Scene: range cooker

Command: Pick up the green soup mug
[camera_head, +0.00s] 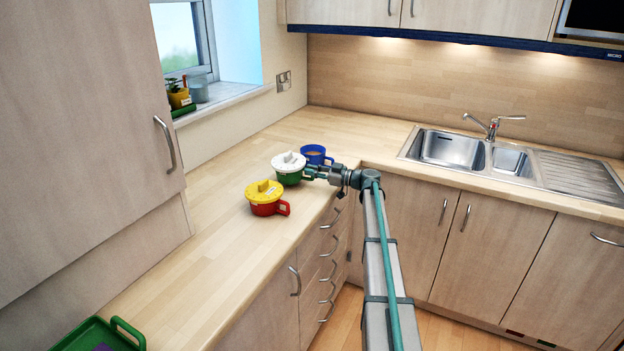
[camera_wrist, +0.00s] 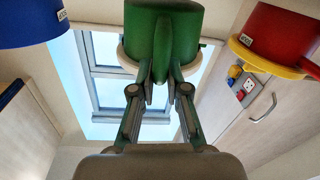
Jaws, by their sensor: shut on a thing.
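The green soup mug (camera_head: 288,179) has a white lid and stands upright over the counter, between a blue mug and a red mug. In the wrist view the green mug (camera_wrist: 187,32) is upside down, with its handle toward me. My gripper (camera_head: 309,172) reaches it from the right. In the wrist view my gripper (camera_wrist: 161,78) has its two fingers shut on the handle, one on each side. I cannot tell whether the mug's base touches the counter.
A blue mug (camera_head: 316,153) stands close behind, and a red mug (camera_head: 266,208) with a yellow lid stands in front. A green tray (camera_head: 92,335) lies at the near left. The counter (camera_head: 215,245) between is clear. A sink (camera_head: 450,148) is at the right.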

